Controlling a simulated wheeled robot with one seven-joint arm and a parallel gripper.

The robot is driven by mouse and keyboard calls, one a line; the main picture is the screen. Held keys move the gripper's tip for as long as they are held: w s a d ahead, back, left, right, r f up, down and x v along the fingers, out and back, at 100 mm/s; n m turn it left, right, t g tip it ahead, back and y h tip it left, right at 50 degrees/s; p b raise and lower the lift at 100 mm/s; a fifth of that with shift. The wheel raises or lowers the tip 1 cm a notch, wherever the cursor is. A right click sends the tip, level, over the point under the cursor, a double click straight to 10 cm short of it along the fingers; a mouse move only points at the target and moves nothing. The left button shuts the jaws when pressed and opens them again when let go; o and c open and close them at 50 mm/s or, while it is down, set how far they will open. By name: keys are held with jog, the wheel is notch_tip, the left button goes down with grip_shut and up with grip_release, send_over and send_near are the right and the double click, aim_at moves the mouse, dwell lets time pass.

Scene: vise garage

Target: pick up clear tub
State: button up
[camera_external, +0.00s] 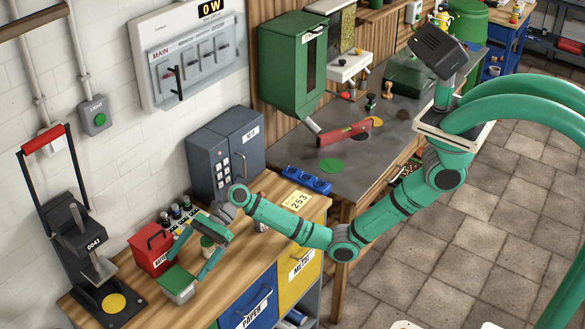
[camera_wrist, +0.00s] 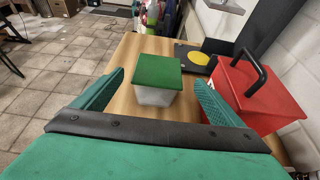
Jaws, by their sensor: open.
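The clear tub (camera_wrist: 155,96) has a see-through, whitish body and a flat green lid. It stands upright on the wooden bench top, and in the external view the tub (camera_external: 180,292) is near the bench's front edge. My gripper (camera_external: 188,264) is open, with its two green fingers pointing towards the tub. In the wrist view the tub shows in the gap between the fingers, a little beyond their tips. I cannot tell whether either finger touches it. Nothing is held.
A red box with a black handle (camera_external: 151,249) stands close beside the tub, near one finger. A press with a yellow disc (camera_external: 113,302) stands beyond. Several small bottles (camera_external: 176,212) and a grey keypad safe (camera_external: 227,150) are behind my gripper.

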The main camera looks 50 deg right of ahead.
aim_at(179, 275)
jog(key=x, duration=0.5)
jog(key=shift+a+f, duration=0.15)
jog(key=shift+a, duration=0.15)
jog(key=shift+x, duration=2.55)
jog(key=shift+s+r, duration=0.15)
jog(key=shift+r, duration=0.15)
jog(key=c, duration=1.4)
